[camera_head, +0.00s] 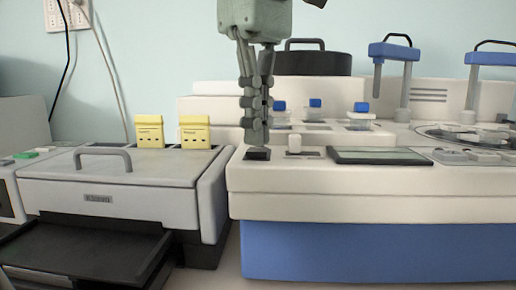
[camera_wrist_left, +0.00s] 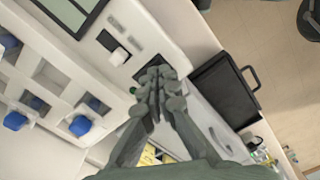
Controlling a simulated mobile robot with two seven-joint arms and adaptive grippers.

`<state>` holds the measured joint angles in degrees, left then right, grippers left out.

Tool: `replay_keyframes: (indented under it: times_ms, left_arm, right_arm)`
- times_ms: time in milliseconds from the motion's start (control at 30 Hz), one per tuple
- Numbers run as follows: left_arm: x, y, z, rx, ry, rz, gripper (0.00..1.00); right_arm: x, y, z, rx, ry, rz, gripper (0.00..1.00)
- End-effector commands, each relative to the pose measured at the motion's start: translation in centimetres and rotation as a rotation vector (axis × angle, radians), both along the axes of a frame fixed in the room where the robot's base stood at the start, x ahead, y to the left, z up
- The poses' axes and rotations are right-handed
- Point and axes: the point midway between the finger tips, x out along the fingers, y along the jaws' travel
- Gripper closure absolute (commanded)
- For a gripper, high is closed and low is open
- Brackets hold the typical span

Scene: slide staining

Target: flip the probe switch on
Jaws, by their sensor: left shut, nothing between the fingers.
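A white machine (camera_head: 380,180) with a blue lower front stands at the right. A small dark switch (camera_head: 258,154) sits at its front left corner, and beside it a white knob (camera_head: 294,144) stands upright; the knob also shows in the left wrist view (camera_wrist_left: 119,56). I cannot tell from labels which is the probe switch. My left gripper (camera_head: 255,138) points down, shut and empty, with its fingertips at or just above the dark switch. In the left wrist view the fingertips (camera_wrist_left: 160,74) partly hide the switch, so its position and any contact are unclear. My right gripper is out of view.
A dark screen (camera_head: 379,155) lies right of the knob. Blue-capped bottles (camera_head: 361,117) and blue-topped posts (camera_head: 394,52) stand behind. At left is a grey unit with a handle (camera_head: 104,154), yellow blocks (camera_head: 195,132) and a black tray (camera_head: 80,252).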

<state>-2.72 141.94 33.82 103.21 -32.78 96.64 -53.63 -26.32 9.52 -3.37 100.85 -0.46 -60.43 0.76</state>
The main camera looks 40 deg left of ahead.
Motion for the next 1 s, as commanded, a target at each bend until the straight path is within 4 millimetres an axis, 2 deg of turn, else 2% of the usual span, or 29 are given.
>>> replay_keyframes:
  times_ms: [700, 1000]
  left_arm:
    - [0.0, 0.0, -1.2, 0.000, 0.000, 0.000, 1.00]
    - [0.0, 0.0, 0.8, 0.000, 0.000, 0.000, 1.00]
  right_arm:
    - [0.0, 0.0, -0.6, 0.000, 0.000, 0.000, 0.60]
    - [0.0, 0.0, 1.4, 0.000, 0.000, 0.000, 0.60]
